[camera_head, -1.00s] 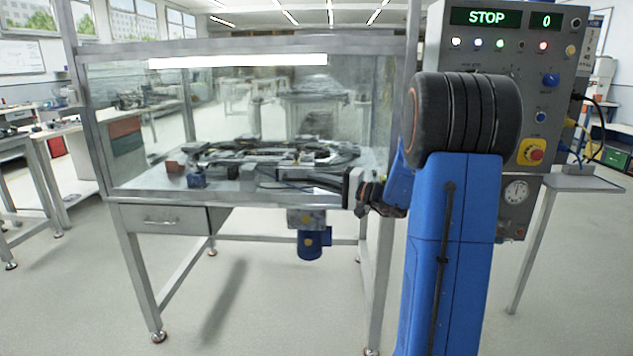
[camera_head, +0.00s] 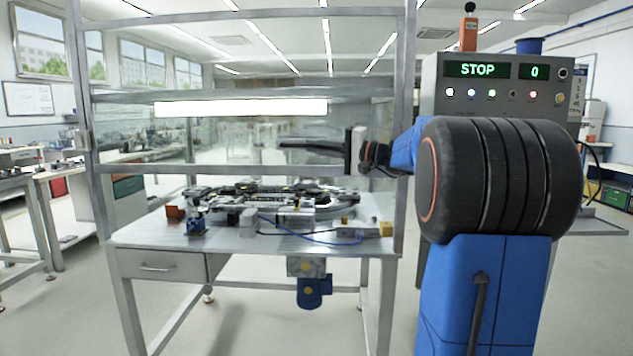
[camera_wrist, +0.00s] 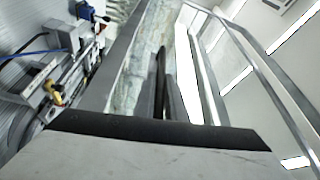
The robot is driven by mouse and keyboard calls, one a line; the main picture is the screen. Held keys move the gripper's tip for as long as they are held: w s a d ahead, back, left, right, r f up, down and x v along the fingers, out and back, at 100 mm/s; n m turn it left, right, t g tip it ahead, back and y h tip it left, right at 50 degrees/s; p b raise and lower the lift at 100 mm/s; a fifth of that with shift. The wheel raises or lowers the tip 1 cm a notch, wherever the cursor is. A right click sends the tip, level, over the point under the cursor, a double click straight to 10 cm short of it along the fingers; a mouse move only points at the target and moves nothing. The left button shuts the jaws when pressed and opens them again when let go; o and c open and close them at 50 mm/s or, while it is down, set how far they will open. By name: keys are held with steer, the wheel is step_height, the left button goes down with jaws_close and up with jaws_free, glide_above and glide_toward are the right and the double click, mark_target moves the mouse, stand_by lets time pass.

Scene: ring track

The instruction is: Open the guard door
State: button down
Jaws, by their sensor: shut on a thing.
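The guard door (camera_head: 140,168) is a clear panel in a grey frame on the front of the machine table. Its lower rail stands well above the table top, leaving a gap beneath it. My gripper (camera_head: 285,144) reaches in from the right at the door, just above the lower rail. In the wrist view, the dark fingers (camera_wrist: 163,75) lie close together beside a grey rail of the door (camera_wrist: 118,60). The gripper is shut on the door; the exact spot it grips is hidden.
The ring track (camera_head: 270,195) with several small units lies on the table (camera_head: 170,235) behind the gap. A grey control cabinet (camera_head: 450,95) reading STOP stands at the right, behind my arm.

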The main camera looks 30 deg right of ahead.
mark_target(317, 91)
step_height(317, 91, up, 16)
steer(key=shift+f, duration=0.1)
steer(key=c, duration=1.8)
jaws_free()
steer(key=shift+s, duration=0.1)
steer(key=v, duration=1.7)
steer(key=shift+s+d, duration=0.1)
steer(key=shift+s, duration=0.05)
